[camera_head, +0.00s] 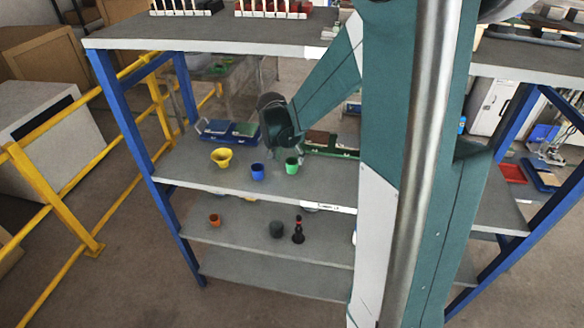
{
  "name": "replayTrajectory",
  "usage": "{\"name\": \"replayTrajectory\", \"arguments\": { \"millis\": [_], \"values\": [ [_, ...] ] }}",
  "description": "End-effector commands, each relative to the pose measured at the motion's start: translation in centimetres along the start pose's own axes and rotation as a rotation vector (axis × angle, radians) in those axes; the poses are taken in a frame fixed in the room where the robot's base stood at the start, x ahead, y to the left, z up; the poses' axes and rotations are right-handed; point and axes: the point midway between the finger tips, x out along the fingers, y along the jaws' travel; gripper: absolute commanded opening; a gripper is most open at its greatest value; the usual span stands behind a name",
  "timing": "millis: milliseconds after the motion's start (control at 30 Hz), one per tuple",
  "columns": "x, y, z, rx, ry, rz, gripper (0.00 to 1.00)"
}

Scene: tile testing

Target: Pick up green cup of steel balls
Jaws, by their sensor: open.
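A small green cup (291,167) stands upright on the upper-middle shelf; any steel balls inside are too small to make out. A blue cup (257,173) stands to its left, and a wider yellow cup (222,157) is further left. My gripper (273,155) points down just above the shelf, behind and between the blue and green cups. It is open, and I see nothing held in it. Its fingers are small and partly blurred, so I cannot tell whether it touches a cup.
The cups' shelf (185,163) has blue trays (215,130) at the back left and a green tray (330,150) behind right. A top shelf (130,42) hangs above. A lower shelf holds an orange cup (214,220). The cups' shelf is bare in front.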

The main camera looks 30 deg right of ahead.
Motion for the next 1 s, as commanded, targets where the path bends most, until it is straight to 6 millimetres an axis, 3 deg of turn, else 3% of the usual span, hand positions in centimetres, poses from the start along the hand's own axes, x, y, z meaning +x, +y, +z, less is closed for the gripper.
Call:
{"name": "replayTrajectory", "arguments": {
  "millis": [267,700,1000],
  "values": [
    [1.0,0.1,-0.1,0.001,0.000,0.000,0.47],
    [4.5,0.1,0.0,0.000,0.000,0.000,0.47],
    [5.2,0.1,0.0,0.000,0.000,0.000,0.47]
  ]
}}
